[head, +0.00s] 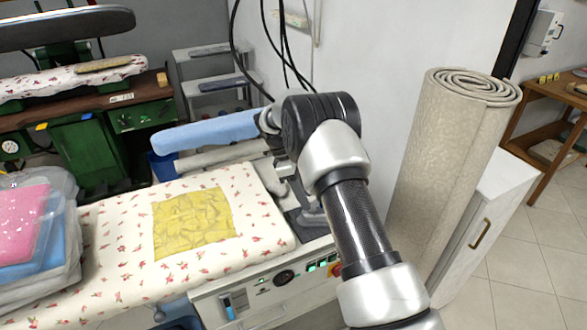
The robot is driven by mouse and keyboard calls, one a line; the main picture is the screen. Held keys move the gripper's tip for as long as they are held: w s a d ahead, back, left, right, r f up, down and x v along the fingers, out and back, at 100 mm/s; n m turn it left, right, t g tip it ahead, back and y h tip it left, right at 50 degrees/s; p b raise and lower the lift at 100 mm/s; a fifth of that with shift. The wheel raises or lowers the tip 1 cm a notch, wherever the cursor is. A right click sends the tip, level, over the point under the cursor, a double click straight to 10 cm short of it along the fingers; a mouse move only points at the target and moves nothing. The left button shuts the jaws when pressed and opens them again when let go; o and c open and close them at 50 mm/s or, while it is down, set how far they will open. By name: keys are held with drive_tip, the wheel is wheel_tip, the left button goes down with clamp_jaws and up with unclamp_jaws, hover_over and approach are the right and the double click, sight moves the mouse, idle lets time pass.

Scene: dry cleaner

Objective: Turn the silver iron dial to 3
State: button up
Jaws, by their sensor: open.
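A grey, silver-looking shape (312,214), possibly the iron, rests at the right end of the ironing board. My arm covers much of it, and no numbered dial on it can be made out. A round black knob (284,277) is on the front panel of the white ironing station (240,300); its markings are too small to read. My arm reaches in from the lower right and bends above the right end of the board. My gripper's fingers are hidden behind the arm, so their distance to any dial cannot be told.
A yellow cloth (194,222) lies on the floral ironing board (120,225). Bagged clothes (35,230) are stacked at left. A blue padded sleeve board (205,132) stands behind. A rolled carpet (440,170) and white cabinet (485,220) are close at right. Black cables hang behind my arm.

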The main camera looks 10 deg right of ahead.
drive_tip(key=v, duration=1.4)
drive_tip(key=shift+r, duration=0.35)
drive_tip(key=shift+a, duration=0.1)
